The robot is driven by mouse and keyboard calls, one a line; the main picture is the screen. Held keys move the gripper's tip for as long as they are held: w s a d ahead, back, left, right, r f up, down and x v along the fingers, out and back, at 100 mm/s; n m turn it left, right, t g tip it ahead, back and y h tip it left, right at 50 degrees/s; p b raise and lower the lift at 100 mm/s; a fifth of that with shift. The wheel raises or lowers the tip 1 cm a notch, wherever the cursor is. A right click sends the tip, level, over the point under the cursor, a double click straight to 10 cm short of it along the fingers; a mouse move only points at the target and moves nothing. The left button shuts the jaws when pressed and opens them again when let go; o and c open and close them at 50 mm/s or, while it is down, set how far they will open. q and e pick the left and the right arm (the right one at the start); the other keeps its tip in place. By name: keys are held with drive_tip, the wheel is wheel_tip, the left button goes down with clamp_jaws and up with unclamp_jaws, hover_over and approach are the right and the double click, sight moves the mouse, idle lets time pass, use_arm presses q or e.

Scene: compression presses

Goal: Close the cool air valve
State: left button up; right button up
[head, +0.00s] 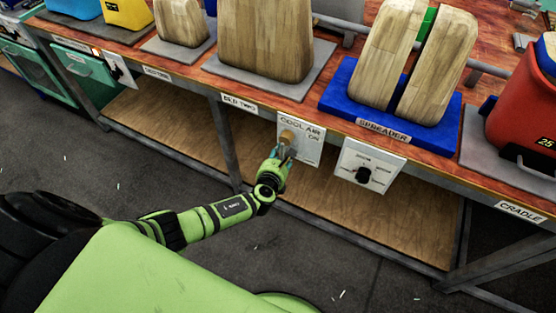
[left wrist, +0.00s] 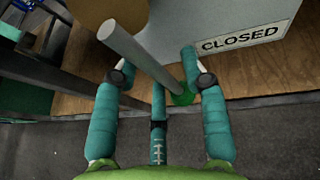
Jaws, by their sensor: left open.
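The cool air valve has a white panel (head: 305,138) labelled COOL AIR on the front of the bench, with a round tan hub (head: 287,137). In the left wrist view, the valve's grey rod handle (left wrist: 140,57) runs from near the hub (left wrist: 92,10) down to a green tip (left wrist: 183,97). A CLOSED label (left wrist: 240,38) shows on the panel to the right of the handle. My left gripper (head: 281,156) is open at the valve, just below the hub. In the left wrist view its teal fingers (left wrist: 158,66) stand on either side of the handle. Contact is unclear.
A second white panel with a black knob (head: 364,174) is to the right. Wooden blocks (head: 265,40) and a blue spreader base (head: 390,108) stand on the bench above. A plywood lower shelf (head: 340,220) and metal legs lie below and behind my gripper.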

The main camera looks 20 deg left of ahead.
use_arm(q)
drive_tip(key=v, duration=1.2)
drive_tip(key=shift+a+f, duration=0.1)
drive_tip(key=shift+a, duration=0.1)
drive_tip(key=s+a+f+n+g, duration=0.25)
drive_tip(key=s+f+n, duration=0.35)
drive_tip(key=f, duration=0.3)
drive_tip(key=s+a+f+n+g, duration=0.2)
drive_tip(key=s+f+n+g, duration=0.3)
drive_tip(key=f, duration=0.5)
drive_tip(key=s+d+f+n+g, duration=0.1)
drive_tip(key=s+f+n, duration=0.3)
drive_tip(key=s+n, duration=0.3)
drive_tip(key=s+d+f+n+g+h, duration=0.1)
drive_tip(key=s+f+n+g, duration=0.1)
drive_tip(key=s+f+n, duration=0.2)
drive_tip(key=s+d+f+n+g+h, duration=0.1)
drive_tip(key=s+f+n, duration=0.3)
drive_tip(key=s+n, duration=0.5)
drive_tip(key=s+g, duration=0.1)
drive_tip(key=s, duration=0.5)
drive_tip(key=shift+s+d+n, duration=0.2)
drive_tip(key=shift+d+n, duration=0.15)
drive_tip(key=shift+n, duration=0.05)
